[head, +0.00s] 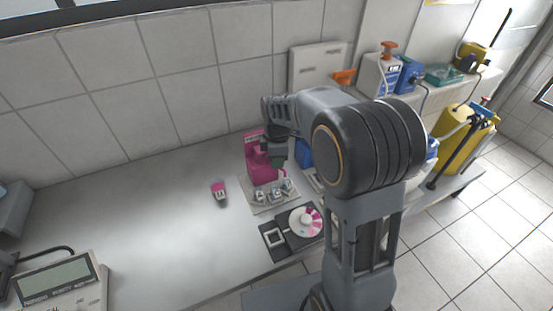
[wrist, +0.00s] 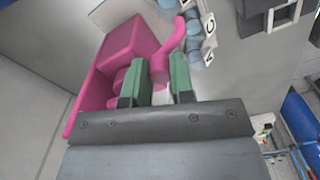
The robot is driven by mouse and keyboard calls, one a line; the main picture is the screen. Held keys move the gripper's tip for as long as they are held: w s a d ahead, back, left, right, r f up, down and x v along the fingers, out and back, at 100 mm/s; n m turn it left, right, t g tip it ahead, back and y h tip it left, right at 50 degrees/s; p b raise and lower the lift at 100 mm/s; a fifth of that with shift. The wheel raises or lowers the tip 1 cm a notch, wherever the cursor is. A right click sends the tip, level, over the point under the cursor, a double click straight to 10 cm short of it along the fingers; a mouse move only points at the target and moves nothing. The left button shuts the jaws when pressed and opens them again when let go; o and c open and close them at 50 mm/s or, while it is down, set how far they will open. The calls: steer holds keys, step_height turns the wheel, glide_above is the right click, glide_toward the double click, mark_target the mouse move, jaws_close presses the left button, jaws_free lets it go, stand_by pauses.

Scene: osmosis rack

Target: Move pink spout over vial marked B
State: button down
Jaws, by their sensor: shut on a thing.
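The pink spout (wrist: 168,55) is a curved pink tube rising from the pink unit (wrist: 128,50). In the head view the pink unit (head: 261,160) stands on the bench behind a light tray of vials. My gripper (wrist: 165,88) has green fingertips on both sides of the spout's lower part and is shut on it. In the head view my gripper (head: 277,158) is at the pink unit's right side. Vials with letter tags stand near the spout's end in the wrist view. The tag C (wrist: 210,24) is readable; the vial marked B is hard to single out.
A dark pad with a pink and white dial (head: 305,222) lies in front of the tray. A small pink-topped item (head: 220,191) lies to the left. A meter (head: 62,292) is at the front left. The bench's left half is largely clear. Bottles stand at the right.

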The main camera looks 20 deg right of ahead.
stand_by(0.4)
steer(key=c, duration=1.3)
jaws_free()
steer(key=shift+o, duration=0.2)
steer(key=shift+r, duration=0.15)
step_height(320, 180, up, 8)
steer(key=p, duration=0.6)
